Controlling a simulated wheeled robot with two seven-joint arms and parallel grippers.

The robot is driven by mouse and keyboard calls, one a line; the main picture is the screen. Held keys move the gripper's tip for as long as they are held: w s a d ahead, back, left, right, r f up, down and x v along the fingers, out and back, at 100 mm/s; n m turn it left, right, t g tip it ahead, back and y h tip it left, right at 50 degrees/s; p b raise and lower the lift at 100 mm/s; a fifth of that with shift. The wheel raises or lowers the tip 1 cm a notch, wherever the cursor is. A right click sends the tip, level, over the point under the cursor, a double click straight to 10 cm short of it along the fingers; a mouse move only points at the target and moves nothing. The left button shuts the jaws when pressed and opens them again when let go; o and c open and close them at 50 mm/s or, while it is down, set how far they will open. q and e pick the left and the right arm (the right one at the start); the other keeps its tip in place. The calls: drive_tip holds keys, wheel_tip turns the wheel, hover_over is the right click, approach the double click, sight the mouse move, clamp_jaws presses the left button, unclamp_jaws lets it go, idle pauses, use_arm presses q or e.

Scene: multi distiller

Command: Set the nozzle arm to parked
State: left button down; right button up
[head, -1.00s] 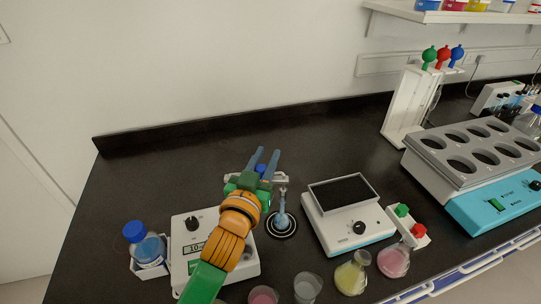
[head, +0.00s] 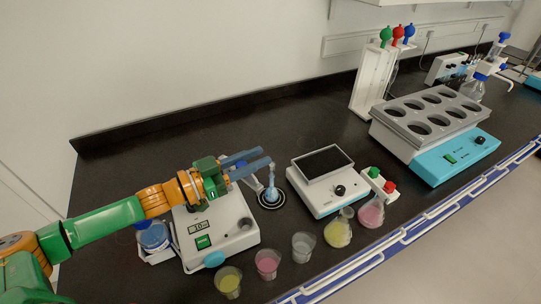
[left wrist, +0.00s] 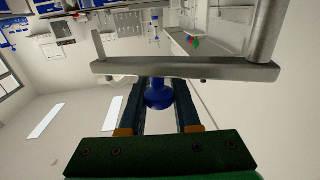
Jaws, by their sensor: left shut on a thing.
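My left gripper (head: 266,157) comes in from the left above the white device with a dial and display (head: 213,228). Its fingers point right and are shut on a blue knob (left wrist: 158,96), which shows between them in the left wrist view. A pale grey bar (left wrist: 185,69), which looks like the nozzle arm, crosses just past the knob. In the head view, the gripper hides most of this bar. A slim upright blue-grey piece (head: 271,188) stands on a dark round base below the fingertips. My right gripper is not in view.
A white balance-like device (head: 321,195) stands to the right, with a tube rack (head: 428,110) beyond it. Flasks and beakers, such as the yellow flask (head: 338,232), line the front edge. A blue-capped bottle (head: 153,236) is at the left. The bench behind is clear.

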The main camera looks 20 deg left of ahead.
use_arm(q)
drive_tip(key=shift+s+a+f+m+g+h+b, duration=0.15)
drive_tip(key=shift+s+m+g+h, duration=0.3)
drive_tip(key=shift+m+g+h, duration=0.35)
drive_tip(key=shift+s+a+r+m+g+h+b, duration=0.15)
drive_tip(key=shift+s+m+g+h, duration=0.4)
drive_tip(key=shift+g, duration=0.3)
drive_tip(key=shift+s+a+f+m+g+h+b, duration=0.15)
drive_tip(key=shift+s+m+g+h, duration=0.25)
drive_tip(key=shift+m+g+h, duration=0.4)
drive_tip(key=shift+d+g, duration=0.1)
drive_tip(key=shift+g, duration=0.15)
drive_tip(key=c, duration=0.6)
unclamp_jaws()
